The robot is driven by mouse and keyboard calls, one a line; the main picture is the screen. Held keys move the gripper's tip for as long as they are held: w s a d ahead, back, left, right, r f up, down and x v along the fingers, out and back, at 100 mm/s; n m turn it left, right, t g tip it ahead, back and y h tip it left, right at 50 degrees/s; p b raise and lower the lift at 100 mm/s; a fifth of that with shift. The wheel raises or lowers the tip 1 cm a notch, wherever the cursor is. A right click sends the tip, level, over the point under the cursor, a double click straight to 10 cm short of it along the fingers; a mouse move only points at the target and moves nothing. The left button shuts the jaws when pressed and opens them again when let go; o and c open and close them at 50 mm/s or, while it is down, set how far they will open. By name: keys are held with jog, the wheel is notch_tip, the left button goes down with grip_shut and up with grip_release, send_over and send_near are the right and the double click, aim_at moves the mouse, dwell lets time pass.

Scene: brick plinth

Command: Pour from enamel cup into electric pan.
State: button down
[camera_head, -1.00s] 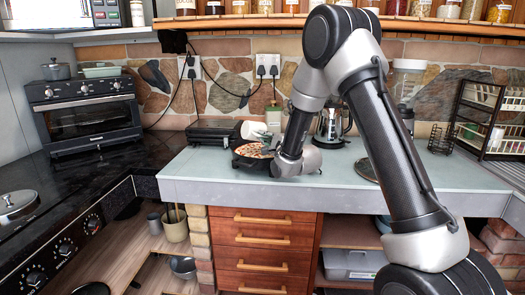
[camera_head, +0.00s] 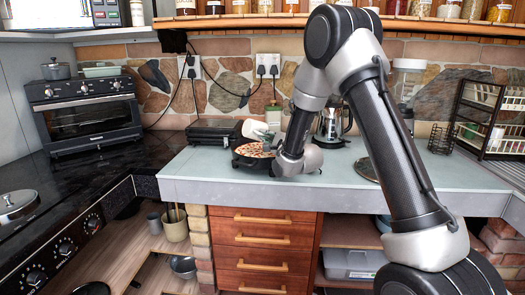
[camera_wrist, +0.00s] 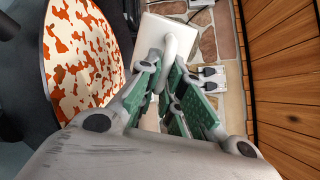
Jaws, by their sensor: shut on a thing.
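The enamel cup (camera_head: 257,130) is white and sits above the far side of the electric pan, tilted in the head view. It also shows in the wrist view (camera_wrist: 158,38), where my gripper (camera_wrist: 166,82) is shut on its handle with green-padded fingers on either side. The electric pan (camera_head: 248,163) is dark and round and stands on the pale counter. A red-and-white patterned surface fills its inside. In the wrist view this surface lies at the left, beside the cup. The cup's inside and any stream from it cannot be made out.
A black appliance (camera_head: 213,132) stands behind and left of the pan. A glass-sided coffee maker (camera_head: 331,125) stands to the right, partly behind my arm. A dark wire rack (camera_head: 487,122) is at the far right. The counter front (camera_head: 220,185) is clear.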

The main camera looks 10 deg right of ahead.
jog(key=shift+w+d+m, duration=0.1)
jog(key=shift+d+m, duration=0.25)
jog(key=shift+m, duration=0.5)
jog(key=shift+w+d+m, duration=0.1)
jog(key=shift+d+m, duration=0.25)
jog(key=shift+m, duration=0.5)
dwell(1.0)
jog(key=shift+w+d+f+m+p, duration=0.1)
jog(key=shift+d+m+p, duration=0.15)
jog(key=shift+m, duration=0.45)
jog(key=shift+w+d+m+p, duration=0.1)
jog(key=shift+d+m, duration=0.15)
jog(key=shift+m, duration=0.45)
dwell(0.8)
dwell(0.8)
